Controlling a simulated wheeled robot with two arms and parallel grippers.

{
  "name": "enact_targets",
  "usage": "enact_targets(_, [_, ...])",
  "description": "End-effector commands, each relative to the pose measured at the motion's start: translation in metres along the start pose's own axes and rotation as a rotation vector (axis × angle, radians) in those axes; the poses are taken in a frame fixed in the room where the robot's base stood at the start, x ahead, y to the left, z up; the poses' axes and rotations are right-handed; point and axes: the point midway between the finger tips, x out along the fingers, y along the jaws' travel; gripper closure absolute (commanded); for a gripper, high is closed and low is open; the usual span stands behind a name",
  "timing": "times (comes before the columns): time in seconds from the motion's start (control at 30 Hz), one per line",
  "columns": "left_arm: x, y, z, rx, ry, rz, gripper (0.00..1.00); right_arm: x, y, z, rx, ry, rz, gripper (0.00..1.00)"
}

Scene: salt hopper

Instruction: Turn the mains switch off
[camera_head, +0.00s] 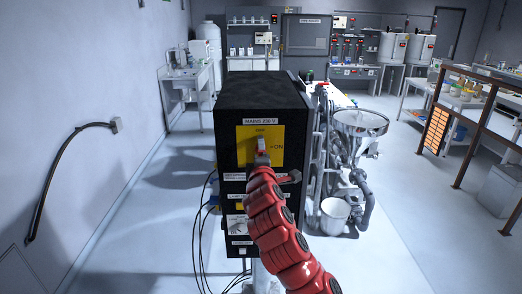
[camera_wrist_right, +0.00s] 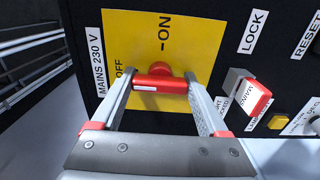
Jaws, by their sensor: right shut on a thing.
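The mains switch is a red bar handle (camera_wrist_right: 160,84) on a round red hub (camera_wrist_right: 160,69), on a yellow plate (camera_head: 247,143) at the top of the black cabinet's front. The plate is marked OFF at its top and ON at its right in the head view. In the right wrist view the bar lies along the line toward the OFF mark. My right gripper (camera_wrist_right: 160,78) is shut on the red handle, one finger at each end. In the head view my right gripper (camera_head: 262,152) partly hides the handle. My left gripper is not in view.
The black cabinet (camera_head: 262,92) carries more controls below the plate, including a red-and-white piece (camera_wrist_right: 248,94) close beside my finger and a yellow button (camera_wrist_right: 278,121). A metal hopper (camera_head: 360,124) and white bucket (camera_head: 334,214) stand to the right. Floor to the left is mostly clear.

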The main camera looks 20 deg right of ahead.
Motion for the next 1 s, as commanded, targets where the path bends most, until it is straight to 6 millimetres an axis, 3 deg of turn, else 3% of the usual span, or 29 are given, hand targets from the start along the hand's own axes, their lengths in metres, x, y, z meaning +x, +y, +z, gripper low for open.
enact_targets(0.5, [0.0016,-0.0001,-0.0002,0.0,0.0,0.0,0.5,-0.0003,0.0012,-0.0007,-0.018,0.001,0.003,0.78])
enact_targets(0.53, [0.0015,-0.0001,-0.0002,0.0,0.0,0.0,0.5,-0.0003,0.0012,-0.0006,-0.018,0.001,0.003,0.17])
enact_targets(0.6, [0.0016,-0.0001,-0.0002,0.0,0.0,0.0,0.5,-0.0003,0.001,-0.0006,-0.018,0.001,0.003,0.05])
enact_targets(0.63, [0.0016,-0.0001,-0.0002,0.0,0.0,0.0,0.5,-0.0003,0.0009,-0.0005,-0.018,0.001,0.003,0.0])
enact_targets(1.0, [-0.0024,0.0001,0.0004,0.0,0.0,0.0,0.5,-0.0056,-0.0004,0.0007,-0.016,-0.001,0.002,0.0])
